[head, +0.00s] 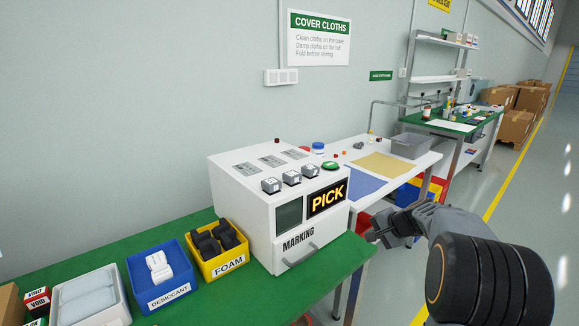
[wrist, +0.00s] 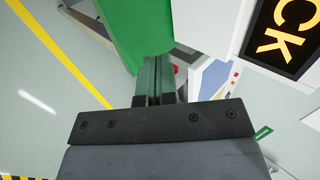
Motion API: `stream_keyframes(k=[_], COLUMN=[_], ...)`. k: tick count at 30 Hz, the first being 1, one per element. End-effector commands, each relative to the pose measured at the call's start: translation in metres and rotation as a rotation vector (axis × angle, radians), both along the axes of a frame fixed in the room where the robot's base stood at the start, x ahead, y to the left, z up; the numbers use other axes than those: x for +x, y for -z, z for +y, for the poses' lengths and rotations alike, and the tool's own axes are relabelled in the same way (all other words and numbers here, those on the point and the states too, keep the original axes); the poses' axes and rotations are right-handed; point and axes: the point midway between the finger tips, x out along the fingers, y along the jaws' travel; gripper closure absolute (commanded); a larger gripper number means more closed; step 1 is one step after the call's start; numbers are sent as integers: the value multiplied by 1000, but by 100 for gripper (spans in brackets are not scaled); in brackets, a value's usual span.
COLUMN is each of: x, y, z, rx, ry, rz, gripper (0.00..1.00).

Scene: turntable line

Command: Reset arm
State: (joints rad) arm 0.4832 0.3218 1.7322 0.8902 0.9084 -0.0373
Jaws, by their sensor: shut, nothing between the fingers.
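My gripper (head: 374,236) is at the right end of my arm's reach in the head view, beside the front right corner of the white marking machine (head: 240,218). In the wrist view my gripper (wrist: 158,62) points toward the green table, with its two fingers together and nothing between them. The machine has a lit PICK display (head: 327,197), which shows tilted in the wrist view (wrist: 285,32). The gripper is apart from the machine's handle (head: 300,257) in the head view.
A blue desiccant bin (head: 140,272), a yellow foam bin (head: 245,262) and a grey tray (head: 112,316) stand on the green table (head: 190,314). Behind the machine is a white table (head: 412,172) with cloths. Open floor (head: 545,190) lies to the right.

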Motion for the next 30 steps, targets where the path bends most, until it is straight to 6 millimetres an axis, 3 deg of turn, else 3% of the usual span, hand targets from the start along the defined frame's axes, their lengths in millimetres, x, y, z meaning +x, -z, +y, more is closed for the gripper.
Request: stream_keyframes(k=[3, 5, 12, 16, 21, 25, 30], x=[-34, -62, -173, -218, -249, -255, -255], y=[23, 18, -41, -74, -110, -134, -143], z=[7, 21, 82, 103, 122, 134, 141], rx=[-73, -148, -492, -657, -785, -817, -827], ry=[-64, -137, -484, -635, -748, -774, -790], rz=[105, 161, 264, 248, 176, 107, 77], gripper=[100, 100, 100, 100, 100, 100, 100])
